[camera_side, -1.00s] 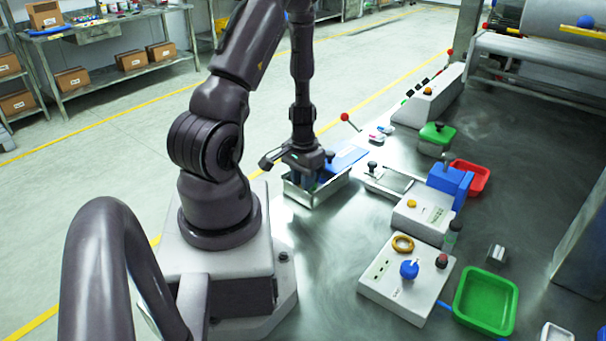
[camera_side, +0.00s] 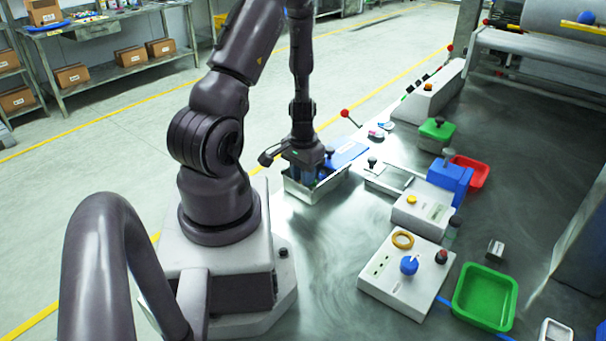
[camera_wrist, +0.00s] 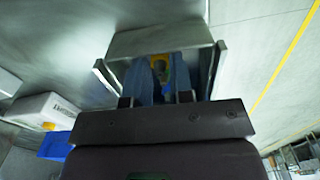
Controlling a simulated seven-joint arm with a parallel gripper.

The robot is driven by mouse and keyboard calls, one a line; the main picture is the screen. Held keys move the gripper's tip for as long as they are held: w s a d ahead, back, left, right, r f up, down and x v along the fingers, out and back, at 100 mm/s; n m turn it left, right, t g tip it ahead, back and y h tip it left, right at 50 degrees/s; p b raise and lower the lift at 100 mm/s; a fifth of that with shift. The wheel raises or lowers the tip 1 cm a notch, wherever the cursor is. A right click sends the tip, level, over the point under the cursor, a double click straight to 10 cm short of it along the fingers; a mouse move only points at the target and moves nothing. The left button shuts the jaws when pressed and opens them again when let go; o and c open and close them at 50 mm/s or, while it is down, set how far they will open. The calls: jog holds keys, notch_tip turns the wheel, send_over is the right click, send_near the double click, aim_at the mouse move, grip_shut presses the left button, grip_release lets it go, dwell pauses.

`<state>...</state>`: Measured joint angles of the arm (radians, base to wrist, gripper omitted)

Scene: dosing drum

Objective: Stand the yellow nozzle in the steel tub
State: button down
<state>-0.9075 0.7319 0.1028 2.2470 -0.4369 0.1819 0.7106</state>
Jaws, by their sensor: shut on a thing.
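The steel tub (camera_side: 331,187) stands on the bench close to my base. In the wrist view its walls (camera_wrist: 165,41) surround the fingertips. My gripper (camera_side: 310,181) points down into the tub, and its blue fingers (camera_wrist: 160,82) are inside the rim. The fingers are shut on the yellow nozzle (camera_wrist: 159,64), of which only a small yellow part shows between them. In the side view the nozzle is hidden by the gripper and the tub wall. I cannot tell whether the nozzle touches the tub floor.
A blue flat piece (camera_side: 346,154) lies just behind the tub. To the right are a small control box (camera_side: 423,213), a blue block (camera_side: 451,178), a red tray (camera_side: 471,169) and a green tray (camera_side: 486,292). A white panel (camera_side: 398,283) stands nearer. Bare bench lies right of the tub.

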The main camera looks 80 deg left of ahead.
jog(key=shift+f, duration=0.6)
dwell(1.1)
jog(key=shift+c, duration=2.2)
grip_release()
jog(key=shift+r, duration=3.55)
